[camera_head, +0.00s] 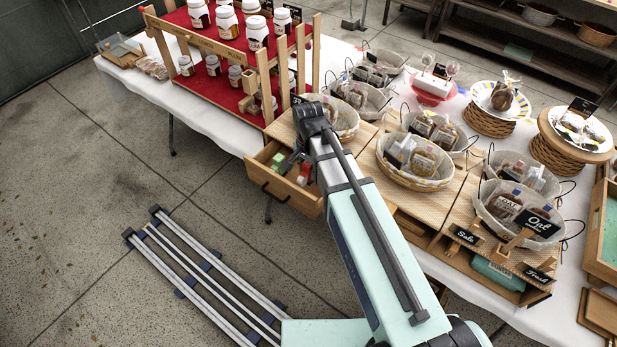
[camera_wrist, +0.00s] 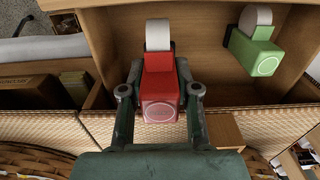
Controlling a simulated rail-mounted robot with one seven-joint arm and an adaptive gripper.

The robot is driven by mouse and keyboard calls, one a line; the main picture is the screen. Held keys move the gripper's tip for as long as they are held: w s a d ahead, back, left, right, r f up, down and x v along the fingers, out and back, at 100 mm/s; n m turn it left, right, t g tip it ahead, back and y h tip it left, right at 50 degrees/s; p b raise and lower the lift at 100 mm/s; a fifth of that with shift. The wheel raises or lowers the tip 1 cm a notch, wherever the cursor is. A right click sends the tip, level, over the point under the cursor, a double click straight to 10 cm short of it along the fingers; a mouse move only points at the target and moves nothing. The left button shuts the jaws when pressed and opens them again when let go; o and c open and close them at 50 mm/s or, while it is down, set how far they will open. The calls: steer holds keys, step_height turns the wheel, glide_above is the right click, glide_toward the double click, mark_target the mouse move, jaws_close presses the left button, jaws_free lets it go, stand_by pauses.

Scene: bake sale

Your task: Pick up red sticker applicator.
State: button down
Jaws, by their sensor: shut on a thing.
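The red sticker applicator (camera_wrist: 159,88), with a white roll at its far end, sits between the two fingers of my gripper (camera_wrist: 160,75) in the wrist view. My gripper is shut on its sides. Behind it is the inside of an open wooden drawer (camera_wrist: 206,50). I cannot tell whether the applicator touches the drawer floor. In the head view the red applicator (camera_head: 305,173) shows as a small red patch beside my arm, over the pulled-out drawer (camera_head: 283,201). My arm hides most of the gripper there.
A green sticker applicator (camera_wrist: 256,52) lies in the drawer to the right. The drawer walls stand close around my gripper. Lined baskets (camera_head: 414,181) and a red tiered jar stand (camera_head: 206,88) crowd the table nearby.

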step_height(320, 180, up, 22)
steer(key=b, duration=0.3)
steer(key=shift+b, duration=0.35)
stand_by(0.3)
steer(key=c, duration=1.5)
jaws_free()
jaws_close()
